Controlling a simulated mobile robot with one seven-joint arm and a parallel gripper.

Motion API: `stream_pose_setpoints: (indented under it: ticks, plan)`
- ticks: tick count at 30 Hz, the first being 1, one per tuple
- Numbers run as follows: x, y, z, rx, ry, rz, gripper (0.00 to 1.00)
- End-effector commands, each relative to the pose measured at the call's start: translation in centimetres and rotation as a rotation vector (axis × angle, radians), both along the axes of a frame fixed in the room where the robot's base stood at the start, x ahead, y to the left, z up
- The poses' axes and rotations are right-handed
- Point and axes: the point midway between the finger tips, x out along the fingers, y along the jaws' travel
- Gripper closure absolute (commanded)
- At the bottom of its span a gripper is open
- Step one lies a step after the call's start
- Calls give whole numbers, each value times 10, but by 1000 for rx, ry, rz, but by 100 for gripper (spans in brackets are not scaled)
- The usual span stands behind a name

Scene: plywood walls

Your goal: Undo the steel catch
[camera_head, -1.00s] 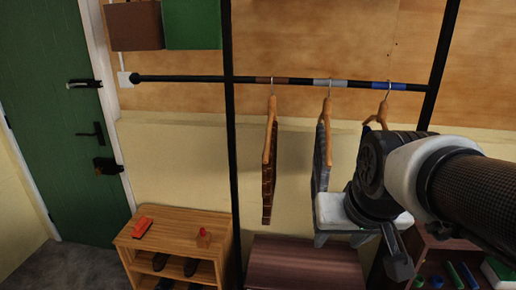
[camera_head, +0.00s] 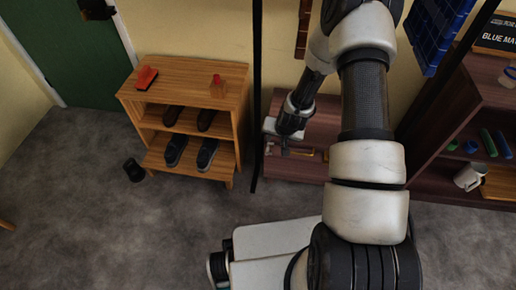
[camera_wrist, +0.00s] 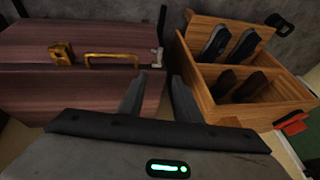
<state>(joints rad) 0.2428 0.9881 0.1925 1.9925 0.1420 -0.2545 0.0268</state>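A dark reddish-brown trunk (camera_wrist: 85,90) fills the left of the wrist view. The small grey steel catch (camera_wrist: 157,57) is at the right end of its front, just beyond my fingertips. A brass clasp (camera_wrist: 61,53) and a brass handle (camera_wrist: 110,60) are farther left on the same face. My gripper (camera_wrist: 158,82) is open and empty, its two fingers apart and pointing towards the catch. I cannot tell if they touch it. In the head view the trunk (camera_head: 318,112) is partly hidden behind my arm, and my gripper (camera_head: 279,146) is low at its left end.
A wooden shoe rack (camera_head: 190,72) with dark shoes stands left of the trunk; it also shows in the wrist view (camera_wrist: 215,82). A black rack post (camera_head: 256,100) stands between them. A shelf with a mug (camera_head: 468,177) is at right. The grey floor in front is mostly clear.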

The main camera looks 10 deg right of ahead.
Motion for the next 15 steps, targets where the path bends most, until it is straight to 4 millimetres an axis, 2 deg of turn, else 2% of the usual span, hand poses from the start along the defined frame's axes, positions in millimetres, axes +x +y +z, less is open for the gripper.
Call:
stream_pose_setpoints:
  ticks: [1,8,15]
  plan:
    - [-1,-1,-12,2,1,-8,69]
    - [6,1,-35,4,1,-11,69]
    - [27,4,-82,4,1,-11,69]
